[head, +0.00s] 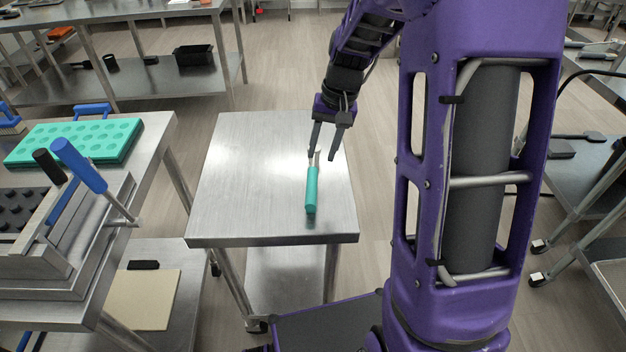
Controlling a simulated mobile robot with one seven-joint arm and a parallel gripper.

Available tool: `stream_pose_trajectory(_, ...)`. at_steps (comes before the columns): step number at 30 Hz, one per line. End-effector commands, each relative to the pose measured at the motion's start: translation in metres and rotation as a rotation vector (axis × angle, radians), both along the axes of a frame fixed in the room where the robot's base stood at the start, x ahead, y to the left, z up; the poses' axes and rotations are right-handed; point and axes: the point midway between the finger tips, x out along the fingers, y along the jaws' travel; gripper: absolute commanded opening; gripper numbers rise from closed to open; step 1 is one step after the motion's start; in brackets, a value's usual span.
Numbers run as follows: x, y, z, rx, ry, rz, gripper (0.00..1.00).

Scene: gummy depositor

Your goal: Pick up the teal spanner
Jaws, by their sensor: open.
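The teal spanner (311,190) lies on the small steel table (235,165), right of its middle. Its thick teal handle points toward the table's front edge, and a thin metal end points to the back. My gripper (323,156) is open, with its two dark fingers pointing down at the spanner's metal end. The fingertips are at or just above that end; I cannot tell whether they touch it. The tip of the metal end is partly hidden by the fingers.
A steel bench (160,150) at the left carries a teal mould tray (75,141) and a depositor with a blue-handled lever (79,165). Another bench (120,10) stands at the back left. The small table's left half is clear.

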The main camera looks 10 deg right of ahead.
Motion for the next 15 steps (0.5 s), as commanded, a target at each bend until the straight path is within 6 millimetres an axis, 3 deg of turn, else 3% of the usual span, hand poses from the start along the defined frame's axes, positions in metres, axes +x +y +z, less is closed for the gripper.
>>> stream_pose_trajectory(1, 0.000, 0.003, -0.014, 0.000, 0.004, 0.002, 0.41)
stream_pose_trajectory(6, 0.002, 0.009, -0.046, 0.001, 0.002, 0.001, 0.41)
stream_pose_trajectory(15, 0.004, 0.014, -0.069, -0.001, -0.001, 0.002, 0.41)
